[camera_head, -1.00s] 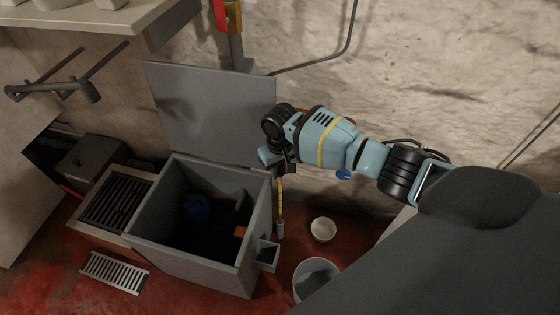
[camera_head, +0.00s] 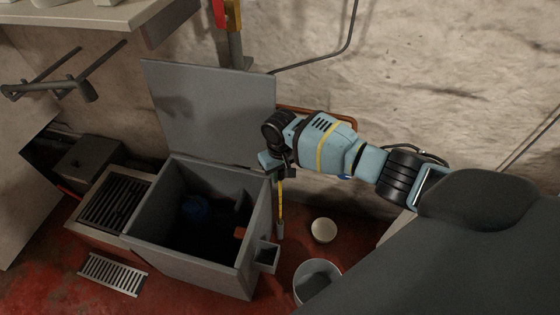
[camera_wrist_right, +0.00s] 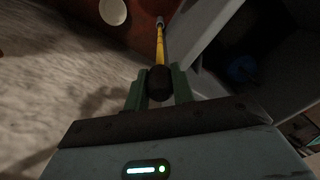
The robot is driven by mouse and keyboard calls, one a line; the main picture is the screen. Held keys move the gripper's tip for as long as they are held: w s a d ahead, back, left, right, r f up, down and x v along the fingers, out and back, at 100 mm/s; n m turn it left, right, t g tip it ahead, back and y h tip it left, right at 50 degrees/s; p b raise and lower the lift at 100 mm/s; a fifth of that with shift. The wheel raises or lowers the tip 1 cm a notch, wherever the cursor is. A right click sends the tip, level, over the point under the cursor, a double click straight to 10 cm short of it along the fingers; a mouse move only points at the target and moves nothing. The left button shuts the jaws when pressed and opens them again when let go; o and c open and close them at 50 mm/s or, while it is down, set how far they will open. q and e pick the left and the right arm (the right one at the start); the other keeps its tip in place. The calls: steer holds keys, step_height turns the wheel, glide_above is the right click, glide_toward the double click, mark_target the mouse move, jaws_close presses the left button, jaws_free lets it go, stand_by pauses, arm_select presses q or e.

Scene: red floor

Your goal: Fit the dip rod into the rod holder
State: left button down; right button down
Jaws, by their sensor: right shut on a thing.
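The dip rod is a thin yellow rod (camera_head: 281,198) with a dark handle, hanging nearly upright just right of the open grey tank. My right gripper (camera_head: 278,170) is shut on its dark handle, which shows between the fingers (camera_wrist_right: 160,83) in the right wrist view. The rod's lower end meets a grey cylindrical piece (camera_head: 280,229); I cannot tell whether this is the rod's tip or the rod holder. It also shows in the right wrist view (camera_wrist_right: 160,20). A small open grey box (camera_head: 267,255) sits on the tank's right side. My left gripper is not in view.
The grey tank (camera_head: 187,263) has its lid (camera_head: 210,115) raised against the wall. A white bowl (camera_head: 323,231) and a grey bucket (camera_head: 305,293) stand on the red floor to the right. A floor grate (camera_head: 112,275) lies at left.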

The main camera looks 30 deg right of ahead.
steer(key=shift+f, duration=0.35)
steer(key=shift+f+b, duration=0.35)
steer(key=shift+f, duration=0.3)
steer(key=c, duration=1.2)
jaws_free()
steer(key=shift+o, duration=0.5)
